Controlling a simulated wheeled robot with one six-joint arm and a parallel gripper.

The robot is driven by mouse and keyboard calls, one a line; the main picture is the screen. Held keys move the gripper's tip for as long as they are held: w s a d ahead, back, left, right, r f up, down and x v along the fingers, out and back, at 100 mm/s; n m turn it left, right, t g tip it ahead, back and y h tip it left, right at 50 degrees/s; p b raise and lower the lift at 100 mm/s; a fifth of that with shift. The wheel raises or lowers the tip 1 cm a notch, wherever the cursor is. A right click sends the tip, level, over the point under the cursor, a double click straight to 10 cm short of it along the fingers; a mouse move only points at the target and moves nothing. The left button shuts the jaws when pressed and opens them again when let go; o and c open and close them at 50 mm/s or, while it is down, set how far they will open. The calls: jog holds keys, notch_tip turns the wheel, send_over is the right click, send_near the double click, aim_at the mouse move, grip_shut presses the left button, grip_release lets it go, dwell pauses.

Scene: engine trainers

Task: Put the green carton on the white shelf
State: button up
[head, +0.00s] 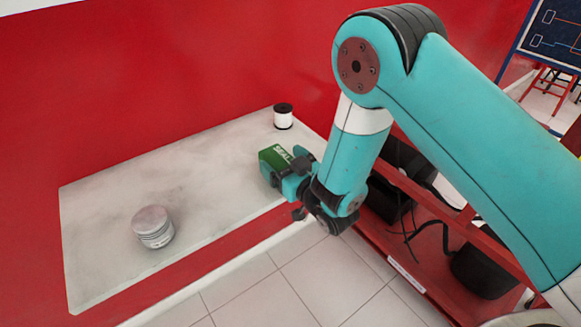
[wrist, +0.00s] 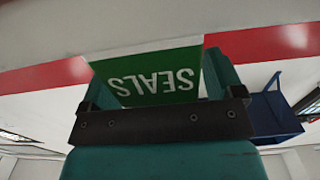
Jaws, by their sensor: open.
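The green carton (head: 276,156), with white SEALS lettering, is at the right end of the white shelf (head: 105,215). It appears to rest on the shelf surface, but its underside is hidden. My gripper (head: 284,174) is at the carton's near side, with its fingers open. In the wrist view the carton (wrist: 155,75) sits between the two teal fingers, its lettering upside down.
A grey metal piston (head: 153,228) stands at the shelf's front left. A white cylinder with dark ends (head: 283,117) stands at the back right corner. A red rack (head: 420,232) with black items is to the right. The shelf's middle is clear.

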jog(key=b+v, duration=0.3)
jog(key=v, duration=0.8)
notch_tip(320, 180, up, 8)
jog(key=d+m+g+h, duration=0.2)
jog(key=m+g+h, duration=0.15)
jog(key=g, duration=0.25)
jog(key=s+d+r+n+g+h, duration=0.1)
jog(key=s+d+r+n+g, duration=0.1)
jog(key=s, duration=0.7)
jog(key=s+d+r+n+g+h, duration=0.1)
jog(key=s+d+r+g, duration=0.3)
jog(key=s+r+g, duration=0.3)
jog(key=s, duration=0.3)
jog(key=shift+d+r+n, duration=0.2)
jog(key=shift+d+n, duration=0.15)
jog(key=shift+d, duration=0.05)
jog(key=shift+c, duration=0.2)
